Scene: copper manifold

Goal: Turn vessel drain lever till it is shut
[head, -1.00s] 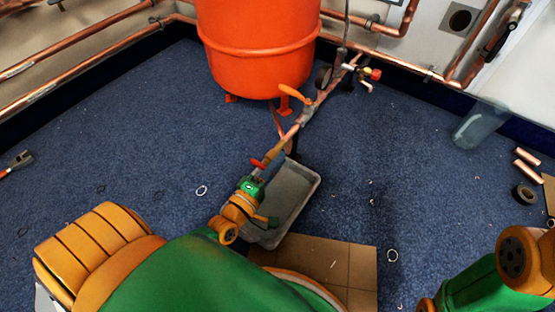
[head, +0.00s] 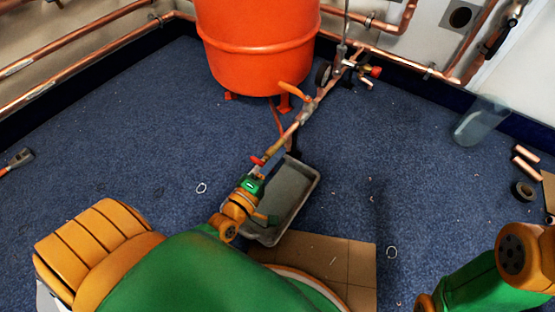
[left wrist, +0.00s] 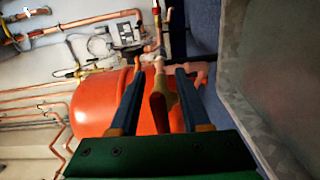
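The orange-red vessel (head: 255,50) stands on short legs at the top middle of the head view. A copper pipe runs from its lower right toward me, with an orange lever (head: 293,91) on it. A small red handle (head: 258,161) shows at the near end of the pipe, beside my left gripper (head: 270,162). In the left wrist view the fingers (left wrist: 159,74) are apart, with a tan-brass fitting (left wrist: 162,98) between them. I cannot tell whether either finger touches it. Only part of my right arm shows; its gripper is out of view.
A grey tray (head: 308,196) lies on the blue carpet under the pipe's near end. A brown tiled board (head: 350,260) is nearer me. A clear container (head: 481,120), copper offcuts (head: 525,163) and a black roll (head: 523,191) lie at right. The left carpet is mostly clear.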

